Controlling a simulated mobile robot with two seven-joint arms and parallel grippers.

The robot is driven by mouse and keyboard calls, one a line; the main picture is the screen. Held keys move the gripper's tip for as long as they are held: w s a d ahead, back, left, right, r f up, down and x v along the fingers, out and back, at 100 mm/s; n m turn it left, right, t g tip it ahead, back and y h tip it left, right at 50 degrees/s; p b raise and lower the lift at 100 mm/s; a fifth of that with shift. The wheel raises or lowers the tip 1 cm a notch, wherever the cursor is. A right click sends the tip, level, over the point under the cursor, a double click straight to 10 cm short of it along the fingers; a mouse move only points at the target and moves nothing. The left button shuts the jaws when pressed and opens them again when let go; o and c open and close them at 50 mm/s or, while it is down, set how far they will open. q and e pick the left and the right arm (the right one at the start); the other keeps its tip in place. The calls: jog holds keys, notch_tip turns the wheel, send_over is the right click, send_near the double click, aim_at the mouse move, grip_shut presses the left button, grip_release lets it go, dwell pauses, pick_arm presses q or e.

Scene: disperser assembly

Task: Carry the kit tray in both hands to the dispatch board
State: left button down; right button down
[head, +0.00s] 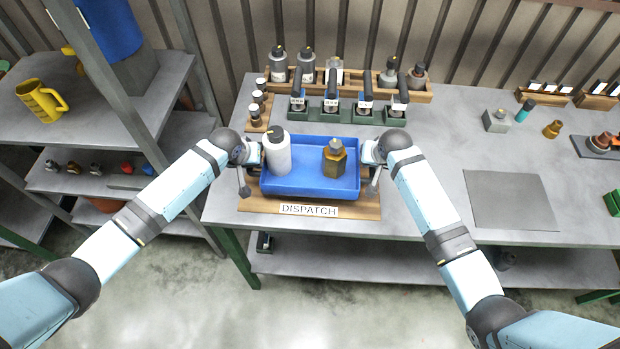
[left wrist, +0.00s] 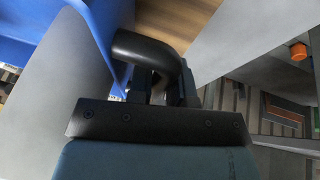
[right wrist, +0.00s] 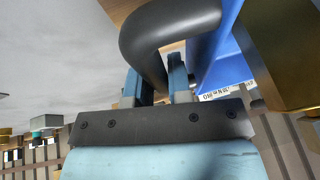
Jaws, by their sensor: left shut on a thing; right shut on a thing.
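The blue kit tray (head: 312,192) is over the wooden dispatch board (head: 365,212), whose front edge and DISPATCH label show below it. I cannot tell whether the tray touches the board. A white bottle (head: 277,157) stands in its left part and a brass hexagonal container (head: 333,164) in its right part. My left gripper (head: 252,160) is shut on the tray's left handle; this black handle (left wrist: 150,48) shows in the left wrist view. My right gripper (head: 371,160) is shut on the right handle, a black bar (right wrist: 165,35) in the right wrist view.
Behind the tray stand a green rack (head: 330,116) with dark-handled items and a wooden rack (head: 440,92) of bottles. A small wooden rack (head: 254,127) is close at the back left. A grey mat (head: 512,200) lies on clear tabletop to the right.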

pick_arm(q)
jog(key=shift+w, duration=0.1)
dwell(0.3)
